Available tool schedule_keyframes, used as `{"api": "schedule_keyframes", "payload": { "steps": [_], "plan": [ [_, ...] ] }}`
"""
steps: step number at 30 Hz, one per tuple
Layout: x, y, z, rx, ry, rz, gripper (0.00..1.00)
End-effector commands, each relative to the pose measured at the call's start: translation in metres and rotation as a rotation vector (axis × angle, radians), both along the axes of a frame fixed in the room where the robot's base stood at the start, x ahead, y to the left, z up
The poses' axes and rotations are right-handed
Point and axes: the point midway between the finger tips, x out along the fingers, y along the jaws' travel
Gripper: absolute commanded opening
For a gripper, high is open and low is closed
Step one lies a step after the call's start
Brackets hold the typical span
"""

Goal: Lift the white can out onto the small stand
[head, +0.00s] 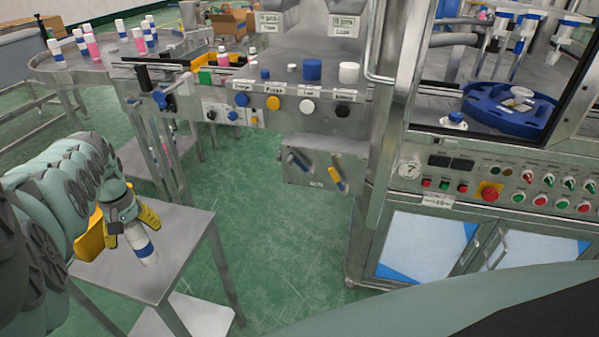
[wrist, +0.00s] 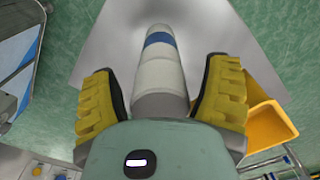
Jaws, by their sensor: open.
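The white can (head: 142,243), with a blue band, is over the small metal stand (head: 180,245) at the lower left of the head view. It leans slightly in that view. I cannot tell whether its lower end touches the stand top. In the wrist view the can (wrist: 160,76) lies between the two yellow fingers, with a gap on each side. My gripper (head: 130,224) is open around the can's near end and also shows in the wrist view (wrist: 162,95). The stand top (wrist: 112,50) shows behind the can there.
A yellow bin (head: 90,238) is beside the gripper at the stand's left. A round metal table (head: 120,62) with several white and pink cans stands behind. A button panel (head: 290,102) and a crimping machine (head: 480,185) are to the right. Green floor (head: 285,240) lies clear between.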

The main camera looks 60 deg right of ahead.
Motion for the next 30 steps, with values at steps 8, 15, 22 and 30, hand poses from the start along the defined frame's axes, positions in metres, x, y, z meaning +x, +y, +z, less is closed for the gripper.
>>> {"api": "schedule_keyframes", "payload": {
  "steps": [8, 15, 22, 30],
  "plan": [
    [0.002, 0.001, 0.017, -0.005, -0.004, 0.006, 0.76],
    [0.003, 0.0, 0.038, -0.009, -0.012, 0.009, 0.76],
    [0.004, 0.0, 0.067, -0.01, -0.013, 0.011, 0.76],
    [0.003, 0.001, 0.102, -0.006, -0.011, 0.011, 0.76]
  ]
}}
